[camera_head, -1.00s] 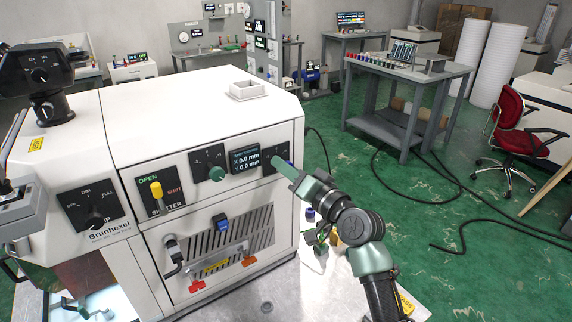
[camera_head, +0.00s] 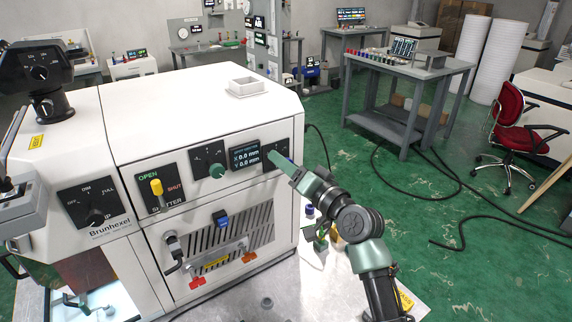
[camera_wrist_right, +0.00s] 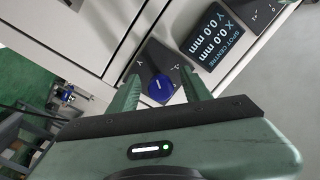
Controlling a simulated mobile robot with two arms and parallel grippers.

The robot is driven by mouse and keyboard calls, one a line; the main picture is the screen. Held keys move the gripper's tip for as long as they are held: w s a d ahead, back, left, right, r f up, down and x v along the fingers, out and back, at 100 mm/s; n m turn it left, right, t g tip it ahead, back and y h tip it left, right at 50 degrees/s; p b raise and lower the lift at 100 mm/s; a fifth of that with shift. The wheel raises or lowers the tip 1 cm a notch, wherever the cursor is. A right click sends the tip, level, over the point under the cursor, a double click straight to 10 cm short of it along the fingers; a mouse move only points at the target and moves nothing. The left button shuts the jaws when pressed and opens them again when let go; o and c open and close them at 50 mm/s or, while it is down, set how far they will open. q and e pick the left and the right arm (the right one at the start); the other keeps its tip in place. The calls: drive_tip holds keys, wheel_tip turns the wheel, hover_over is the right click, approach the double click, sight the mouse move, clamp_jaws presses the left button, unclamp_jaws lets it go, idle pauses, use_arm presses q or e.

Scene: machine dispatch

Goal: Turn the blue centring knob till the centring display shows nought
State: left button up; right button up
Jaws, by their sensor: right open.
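The blue centring knob (camera_wrist_right: 160,88) sits on a dark panel on the front of the white machine and has a pale pointer line. In the right wrist view it lies between the two fingers of my open right gripper (camera_wrist_right: 160,80), with gaps visible at its sides. In the head view my right gripper (camera_head: 281,162) is at this panel, and its fingers largely hide the knob. The centring display (camera_head: 245,157) reads X 0.0 mm and Y 0.0 mm; it also shows in the right wrist view (camera_wrist_right: 215,38). My left gripper is not in view.
A green knob (camera_head: 217,171) sits left of the display, and a yellow shutter lever (camera_head: 157,188) is further left. A blue latch (camera_head: 220,217) is below on the machine front. Small items stand on the metal surface under my right forearm.

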drive_tip(key=b+v, duration=0.2)
drive_tip(key=v, duration=0.5)
drive_tip(key=shift+s+d, duration=0.25)
drive_tip(key=shift+s, duration=0.05)
drive_tip(key=shift+f, duration=0.1)
